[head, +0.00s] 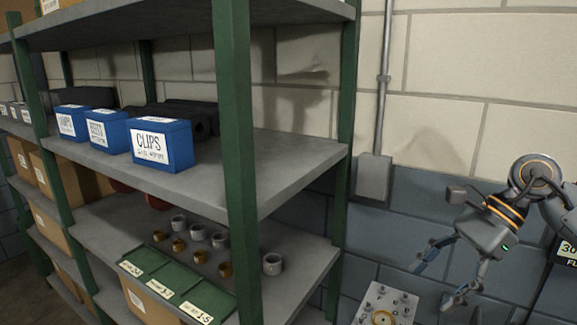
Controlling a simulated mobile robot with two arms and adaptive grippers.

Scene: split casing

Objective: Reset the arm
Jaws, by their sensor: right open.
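My right gripper (432,286) is at the right of the head view, on an arm that comes in from the right edge. Its two fingers are spread apart, pointing down and to the left, with nothing between them. It appears in front of the blue-grey lower wall, to the right of the shelf rack. A light plate with several small pegs and a brass-coloured round part (388,306) shows below and left of the fingers, partly cut off by the bottom edge. My left gripper is not in view.
A green-posted shelf rack (237,150) fills the left and middle. It holds blue boxes, one labelled CLIPS (162,146), green labelled bins (173,284) and several grey and brass cylindrical parts. A conduit with a grey box (373,177) is on the wall.

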